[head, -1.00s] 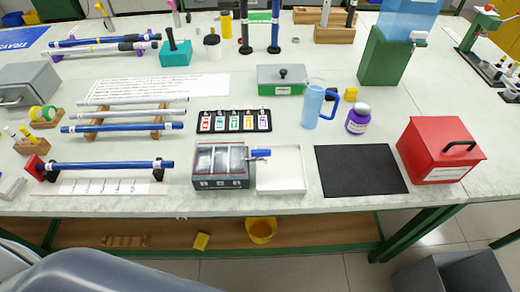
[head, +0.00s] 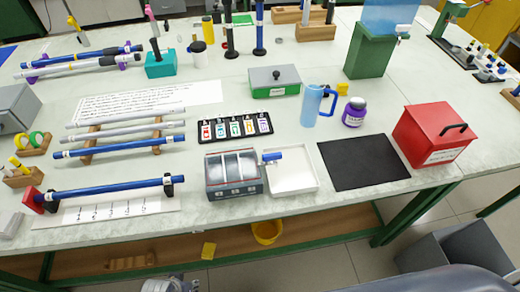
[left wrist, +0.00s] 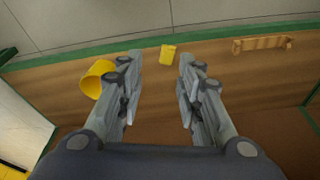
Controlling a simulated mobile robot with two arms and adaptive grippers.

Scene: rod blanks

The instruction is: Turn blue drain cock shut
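The blue drain cock (head: 271,157) sticks out from the right side of a grey box with a slatted top (head: 222,186), over the corner of a shallow white tray (head: 291,181). Its blue part looks roughly level; whether it is open or shut is too small to tell. My left gripper shows only in part at the bottom edge of the head view (head: 170,285), below the table's front edge and well away from the cock. In the left wrist view (left wrist: 158,90) its fingers are apart with nothing between them. My right gripper is not in view.
A black mat (head: 363,162) and a red box (head: 434,136) stand right of the tray. A blue rod on supports (head: 105,190) lies to the left. A yellow bucket (head: 267,232) and yellow block (head: 208,250) are on the lower shelf. A light blue jug (head: 312,105) stands behind.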

